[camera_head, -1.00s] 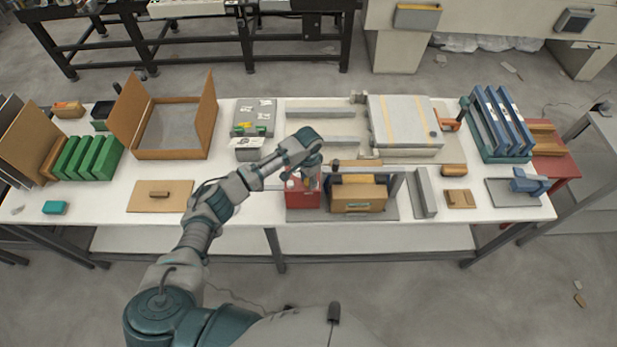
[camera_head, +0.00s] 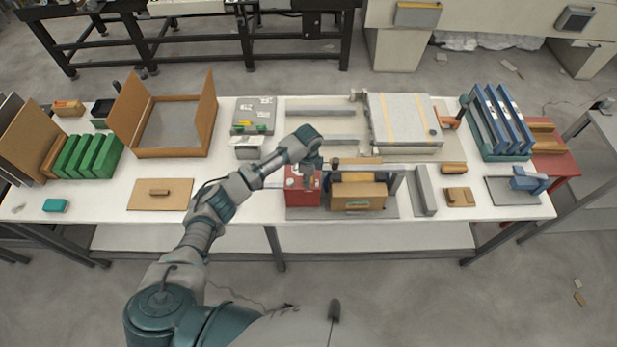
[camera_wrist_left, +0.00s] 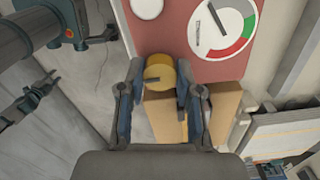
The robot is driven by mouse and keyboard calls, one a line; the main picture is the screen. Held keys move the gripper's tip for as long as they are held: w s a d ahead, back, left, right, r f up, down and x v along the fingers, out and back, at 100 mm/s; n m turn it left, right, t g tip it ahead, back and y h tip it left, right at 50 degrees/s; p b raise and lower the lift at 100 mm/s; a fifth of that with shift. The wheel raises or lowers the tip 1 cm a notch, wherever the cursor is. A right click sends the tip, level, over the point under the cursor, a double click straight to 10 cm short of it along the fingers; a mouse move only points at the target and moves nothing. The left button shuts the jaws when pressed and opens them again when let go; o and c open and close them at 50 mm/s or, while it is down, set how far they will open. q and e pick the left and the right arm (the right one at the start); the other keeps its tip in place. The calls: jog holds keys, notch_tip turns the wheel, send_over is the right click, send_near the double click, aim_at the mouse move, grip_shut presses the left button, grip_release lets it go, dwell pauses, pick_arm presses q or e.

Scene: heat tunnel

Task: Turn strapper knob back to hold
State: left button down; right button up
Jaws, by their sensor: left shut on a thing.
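The strapper's red control box (camera_head: 303,193) stands at the left end of the strapper on the table. In the left wrist view its red face (camera_wrist_left: 188,28) carries a white round dial with green and red bands and a dark needle. A yellow round knob (camera_wrist_left: 160,72) with a dark pointer mark sits below the dial. My left gripper (camera_wrist_left: 161,85) is shut on this knob, one finger on each side. In the head view the left gripper (camera_head: 309,176) is over the red box and hides the knob.
A cardboard box (camera_head: 357,192) sits under the strapper's frame, right beside the red box. A grey bar (camera_head: 425,190) stands to its right. An open carton (camera_head: 178,130) and a brown board (camera_head: 146,199) lie to the left. The table front is mostly clear.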

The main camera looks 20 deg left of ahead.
pick_arm(q)
jog(key=shift+w+r+m, duration=0.1)
jog(key=shift+m, duration=0.4)
jog(key=c, duration=0.8)
grip_release()
jog(key=shift+a, duration=0.1)
notch_tip(320, 180, up, 12)
jog(key=shift+w+f, duration=0.1)
jog(key=shift+f, duration=0.05)
